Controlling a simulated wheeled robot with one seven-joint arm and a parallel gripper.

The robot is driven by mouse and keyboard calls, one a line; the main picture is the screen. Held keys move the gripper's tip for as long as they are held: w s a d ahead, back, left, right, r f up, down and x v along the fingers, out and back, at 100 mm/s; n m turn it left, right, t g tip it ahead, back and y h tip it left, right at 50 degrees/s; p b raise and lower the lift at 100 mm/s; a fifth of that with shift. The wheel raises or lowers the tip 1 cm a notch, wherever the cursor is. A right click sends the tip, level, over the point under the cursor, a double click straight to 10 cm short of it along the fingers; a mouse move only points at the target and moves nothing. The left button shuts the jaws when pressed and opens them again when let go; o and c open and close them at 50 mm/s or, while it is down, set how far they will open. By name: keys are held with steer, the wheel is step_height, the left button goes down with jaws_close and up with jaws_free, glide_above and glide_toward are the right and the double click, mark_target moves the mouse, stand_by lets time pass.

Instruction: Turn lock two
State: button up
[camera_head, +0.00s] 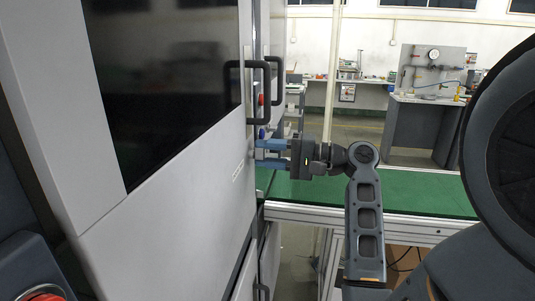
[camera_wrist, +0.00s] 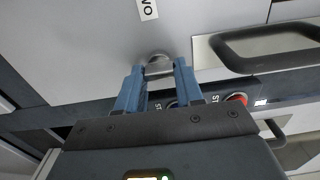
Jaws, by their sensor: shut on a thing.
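My gripper (camera_head: 262,153) reaches left to the front of the grey cabinet (camera_head: 215,220) in the head view, its blue fingers close to the panel. In the wrist view my gripper (camera_wrist: 159,76) is shut on a small metal lock knob (camera_wrist: 158,57) on the grey panel. The fingers stand on either side of the knob and hide part of it. A white label (camera_wrist: 147,10) above the knob shows the letters "WO", turned over and cut by the picture edge. In the head view the lock itself cannot be made out behind the fingers.
A black handle (camera_wrist: 240,52) sticks out right of the knob in the wrist view. A red button (camera_wrist: 237,98) is beside the right finger. Cabinet handles (camera_head: 268,92) stand above my gripper in the head view. A green-topped table (camera_head: 415,193) lies behind my arm.

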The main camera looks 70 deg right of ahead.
steer(key=o, duration=1)
steer(key=shift+o, duration=0.2)
steer(key=s+b, duration=0.1)
steer(key=s, duration=0.7)
steer(key=shift+d+b, duration=0.3)
